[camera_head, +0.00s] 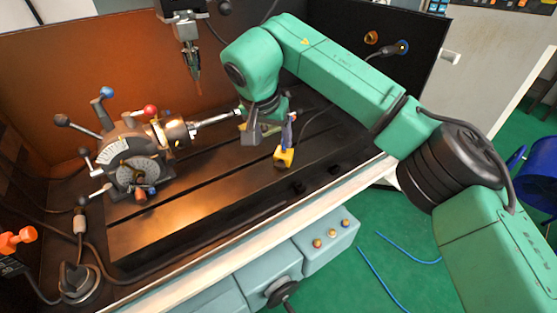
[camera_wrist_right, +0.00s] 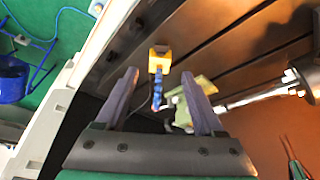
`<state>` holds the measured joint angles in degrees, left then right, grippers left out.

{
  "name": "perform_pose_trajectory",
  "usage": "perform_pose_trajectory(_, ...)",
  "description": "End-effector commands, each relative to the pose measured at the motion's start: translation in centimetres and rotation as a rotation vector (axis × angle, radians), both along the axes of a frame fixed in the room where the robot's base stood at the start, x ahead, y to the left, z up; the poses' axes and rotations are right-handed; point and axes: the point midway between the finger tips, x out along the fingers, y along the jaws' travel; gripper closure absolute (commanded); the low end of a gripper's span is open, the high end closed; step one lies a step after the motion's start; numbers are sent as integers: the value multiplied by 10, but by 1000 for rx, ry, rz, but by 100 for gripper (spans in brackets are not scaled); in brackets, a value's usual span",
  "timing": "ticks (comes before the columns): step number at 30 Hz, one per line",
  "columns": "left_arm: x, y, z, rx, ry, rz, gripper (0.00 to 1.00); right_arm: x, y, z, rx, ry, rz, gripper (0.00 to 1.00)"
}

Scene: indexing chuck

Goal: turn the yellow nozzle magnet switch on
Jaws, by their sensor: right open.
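The yellow nozzle magnet base (camera_head: 284,156) stands on the dark slotted machine table, right of the chuck. A blue jointed nozzle hose (camera_wrist_right: 157,95) rises from it. My right gripper (camera_head: 268,141) reaches down at the magnet from above. In the right wrist view the yellow base (camera_wrist_right: 159,60) lies just beyond and between the fingertips of the open gripper (camera_wrist_right: 159,76). The blue hose runs between the fingers. I cannot tell whether a finger touches the base. The switch itself is too small to make out. My left gripper is not in view.
The indexing chuck (camera_head: 136,157) with ball-ended levers stands at the left, a bright shaft (camera_head: 213,119) pointing toward my right gripper. A spindle (camera_head: 187,40) hangs above. The table's front right is mostly clear. A pale front rail (camera_head: 240,260) edges it.

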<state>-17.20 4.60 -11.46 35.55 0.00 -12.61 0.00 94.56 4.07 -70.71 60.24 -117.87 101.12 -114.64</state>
Motion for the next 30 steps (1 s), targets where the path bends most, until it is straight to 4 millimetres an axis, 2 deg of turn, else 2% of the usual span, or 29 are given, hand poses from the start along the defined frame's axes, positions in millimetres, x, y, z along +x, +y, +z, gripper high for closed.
perform_pose_trajectory(9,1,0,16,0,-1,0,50,30,-8,-77,4,7,0,30)
perform_pose_trajectory(12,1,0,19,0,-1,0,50,38,-10,-97,5,5,-1,30)
perform_pose_trajectory(18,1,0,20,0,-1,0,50,45,-11,-116,6,1,2,30)
perform_pose_trajectory(24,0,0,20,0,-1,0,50,45,-11,-116,6,1,2,30)
perform_pose_trajectory(26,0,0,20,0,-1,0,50,45,-11,-116,6,1,2,49)
perform_pose_trajectory(27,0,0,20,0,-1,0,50,45,-11,-116,6,1,2,64)
perform_pose_trajectory(30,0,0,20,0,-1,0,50,45,-11,-116,6,1,2,100)
